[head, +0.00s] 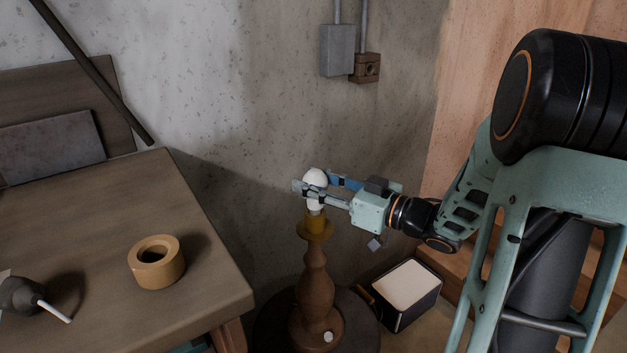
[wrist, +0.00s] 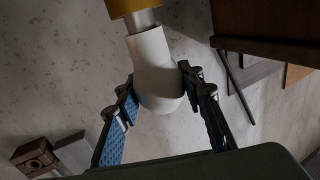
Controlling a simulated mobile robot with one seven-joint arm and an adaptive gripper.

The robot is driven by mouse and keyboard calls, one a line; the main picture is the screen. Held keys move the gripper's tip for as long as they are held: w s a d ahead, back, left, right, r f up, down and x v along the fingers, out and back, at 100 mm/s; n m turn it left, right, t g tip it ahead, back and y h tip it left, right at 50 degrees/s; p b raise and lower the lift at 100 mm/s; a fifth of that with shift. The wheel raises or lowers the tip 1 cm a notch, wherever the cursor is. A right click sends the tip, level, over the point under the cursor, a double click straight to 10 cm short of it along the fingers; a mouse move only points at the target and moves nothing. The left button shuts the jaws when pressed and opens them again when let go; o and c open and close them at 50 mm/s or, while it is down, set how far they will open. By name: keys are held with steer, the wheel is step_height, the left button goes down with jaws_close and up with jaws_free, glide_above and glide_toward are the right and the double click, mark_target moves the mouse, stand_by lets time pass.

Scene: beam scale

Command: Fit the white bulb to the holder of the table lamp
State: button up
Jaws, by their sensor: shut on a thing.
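The white bulb (head: 315,178) is between the fingers of my gripper (head: 328,188), which is shut on it. The bulb is above the brass-coloured holder (head: 316,225) of the brown table lamp (head: 315,283). In the wrist view, the bulb (wrist: 155,72) sits between both fingertips (wrist: 157,95), with its metal base (wrist: 142,20) meeting or just at the edge of the holder (wrist: 131,6). I cannot tell whether the base is seated in it. The lamp stands upright on a dark round surface.
A wooden table (head: 110,220) at the left bears a tape roll (head: 157,262) and a dark round object with a white stick (head: 25,296). A dark box with a pale top (head: 405,285) is right of the lamp. A grey wall box (head: 337,50) is behind.

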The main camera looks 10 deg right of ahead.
steer(key=shift+f+b, duration=0.45)
steer(key=shift+f, duration=0.45)
steer(key=o, duration=1.2)
steer(key=v, duration=1.2)
